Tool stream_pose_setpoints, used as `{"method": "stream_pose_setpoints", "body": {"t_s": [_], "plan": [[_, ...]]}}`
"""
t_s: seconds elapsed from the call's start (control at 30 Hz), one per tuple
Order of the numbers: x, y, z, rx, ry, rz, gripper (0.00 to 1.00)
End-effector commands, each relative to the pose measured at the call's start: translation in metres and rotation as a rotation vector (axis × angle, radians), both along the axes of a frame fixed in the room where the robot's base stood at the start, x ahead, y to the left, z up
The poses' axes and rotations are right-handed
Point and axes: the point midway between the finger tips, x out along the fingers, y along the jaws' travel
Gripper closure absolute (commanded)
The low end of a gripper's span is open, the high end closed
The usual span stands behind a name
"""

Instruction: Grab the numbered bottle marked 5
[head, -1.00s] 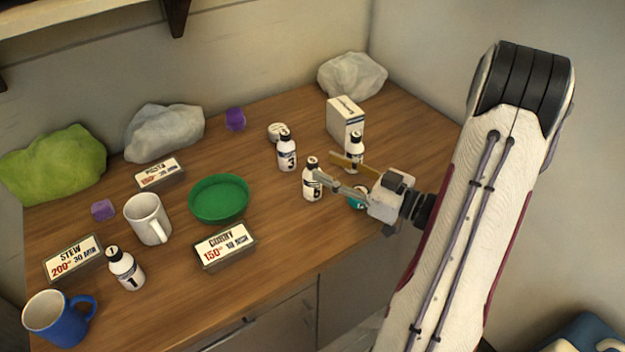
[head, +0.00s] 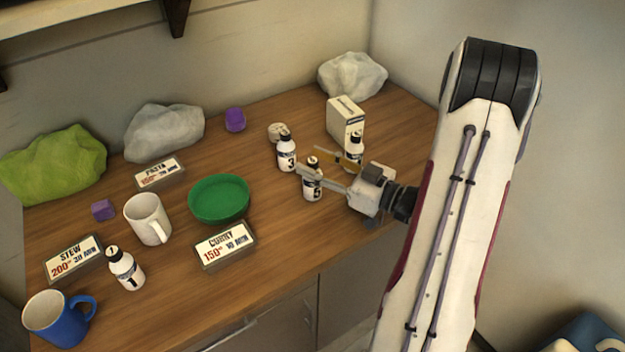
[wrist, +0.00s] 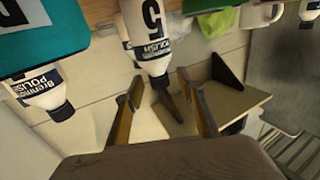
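The white bottle marked 5 (head: 313,189) stands upright on the wooden counter, with a dark cap. In the wrist view, this bottle (wrist: 152,28) appears upside down, its 5 and "POLISH" label readable. My gripper (head: 309,160) is open. In the head view, one finger crosses in front of the bottle's upper part and the other lies behind it. In the wrist view, the bottle's cap lies between the spread fingers of my gripper (wrist: 160,80); I see no clear contact.
Bottle 3 (head: 287,156) stands close behind left. Another bottle (head: 354,150) stands by a white box (head: 345,121), partly hidden by my gripper. Bottle 1 (head: 124,272) is far left. A green dish (head: 219,215) and the curry sign (head: 226,246) lie left. A teal object (wrist: 45,35) is close in the wrist view.

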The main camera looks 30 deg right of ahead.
Motion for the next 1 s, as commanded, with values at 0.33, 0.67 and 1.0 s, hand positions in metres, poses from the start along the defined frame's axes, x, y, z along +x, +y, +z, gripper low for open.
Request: {"method": "stream_pose_setpoints", "body": {"t_s": [0.33, 0.67, 1.0], "plan": [[0.0102, 0.0045, -0.0003, 0.001, 0.001, -0.001, 0.62], [0.0098, 0.0045, -0.0003, 0.001, 0.001, 0.000, 0.62], [0.0098, 0.0045, 0.0000, 0.000, 0.000, 0.000, 1.00]]}}
